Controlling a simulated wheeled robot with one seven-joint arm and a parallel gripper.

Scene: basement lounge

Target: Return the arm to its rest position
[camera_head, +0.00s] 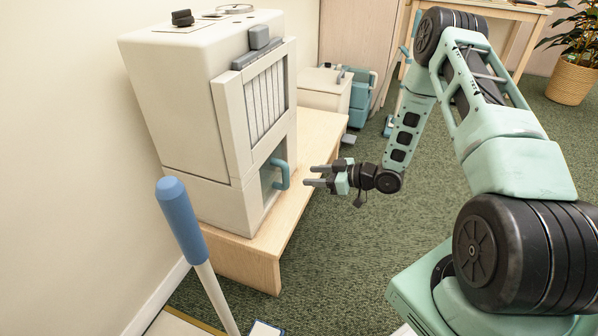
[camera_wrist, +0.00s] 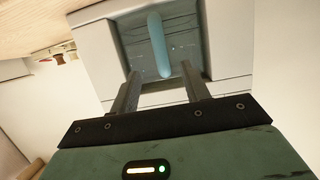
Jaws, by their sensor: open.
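My gripper (camera_head: 318,176) is open and empty, reaching left toward a white machine (camera_head: 190,110) on a low wooden table. The machine has a blue handle (camera_head: 282,175) on the small window low on its front. The fingertips are a short way to the right of the handle, apart from it. In the wrist view, my gripper (camera_wrist: 160,85) shows two spread fingers with the blue handle (camera_wrist: 158,45) ahead of them; nothing is held. My arm is bent, coming from the right side of the head view.
The wooden table (camera_head: 247,263) runs along the left wall. A blue-topped pole (camera_head: 183,222) stands in the near left. A white box (camera_head: 325,88) and teal drawers (camera_head: 362,95) stand behind. A potted plant (camera_head: 572,80) is at the far right. Green carpet (camera_head: 335,265) is open below my gripper.

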